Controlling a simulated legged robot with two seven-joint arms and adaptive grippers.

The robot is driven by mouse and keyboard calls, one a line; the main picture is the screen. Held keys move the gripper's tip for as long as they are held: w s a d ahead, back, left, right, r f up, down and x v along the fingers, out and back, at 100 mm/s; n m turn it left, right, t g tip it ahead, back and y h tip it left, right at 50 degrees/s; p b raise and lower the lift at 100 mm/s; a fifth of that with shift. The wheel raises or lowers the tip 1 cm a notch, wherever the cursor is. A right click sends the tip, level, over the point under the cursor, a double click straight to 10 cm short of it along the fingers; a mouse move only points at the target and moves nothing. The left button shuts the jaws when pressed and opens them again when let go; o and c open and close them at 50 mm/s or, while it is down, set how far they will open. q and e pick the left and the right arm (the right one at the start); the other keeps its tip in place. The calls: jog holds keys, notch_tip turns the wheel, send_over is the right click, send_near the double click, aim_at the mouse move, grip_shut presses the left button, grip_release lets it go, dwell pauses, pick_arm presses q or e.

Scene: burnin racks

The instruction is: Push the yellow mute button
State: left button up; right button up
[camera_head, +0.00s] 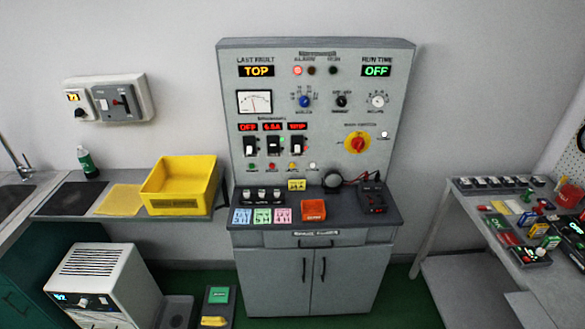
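The grey control panel (320,60) stands upright against the wall in the middle of the head view. A row of small round buttons or lamps runs along its lower part, below several black-and-white switches. A small yellowish one (291,166) sits in this row; its label is too small to read, so I cannot tell whether it is the mute button. A red rotary knob on a yellow plate (357,143) is to its right. Neither of my grippers is in view.
A desk ledge (390,214) with colored cards, an orange box (313,210) and a black device (373,200) juts out below the panel. A yellow bin (180,208) sits on the left counter. A cluttered table (545,290) is at right. Green floor shows between.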

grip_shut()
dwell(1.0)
